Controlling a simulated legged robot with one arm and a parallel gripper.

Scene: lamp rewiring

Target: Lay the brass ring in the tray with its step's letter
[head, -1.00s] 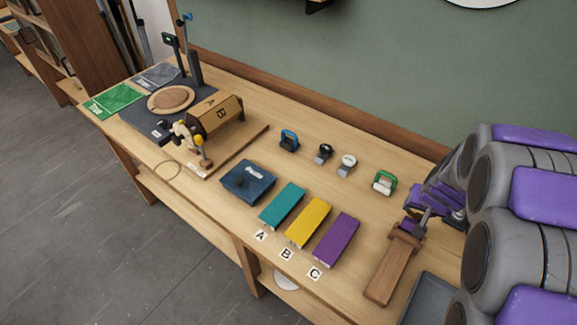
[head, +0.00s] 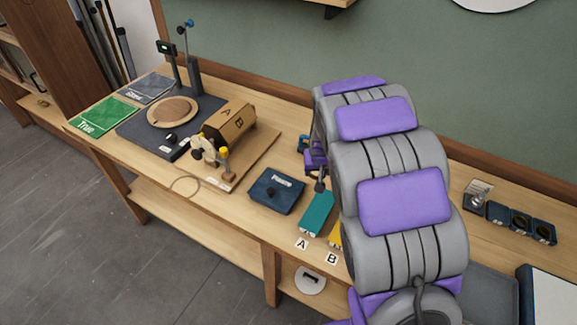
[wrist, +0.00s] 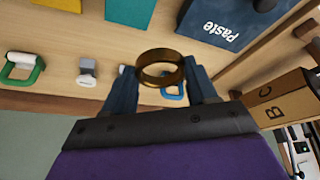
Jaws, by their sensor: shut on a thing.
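The brass ring (wrist: 161,68) is held between the fingers of my gripper (wrist: 163,84), seen close in the wrist view. In the head view my gripper (head: 314,163) is above the table behind the teal tray, and the ring cannot be made out. The teal tray (head: 317,213) has the letter card A (head: 302,244) at its front. The yellow tray (head: 336,236), with card B (head: 331,258), is mostly behind my arm. The purple tray and card C are hidden. The wrist view shows the teal tray (wrist: 130,10) and yellow tray (wrist: 60,4).
A dark blue Paste box (head: 277,191) sits left of the teal tray. A wooden block lettered A and B (head: 229,124) stands farther left. Blue (wrist: 172,93), grey (wrist: 87,72) and green-handled (wrist: 22,68) items lie near the gripper. Several dark items (head: 520,221) are at right.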

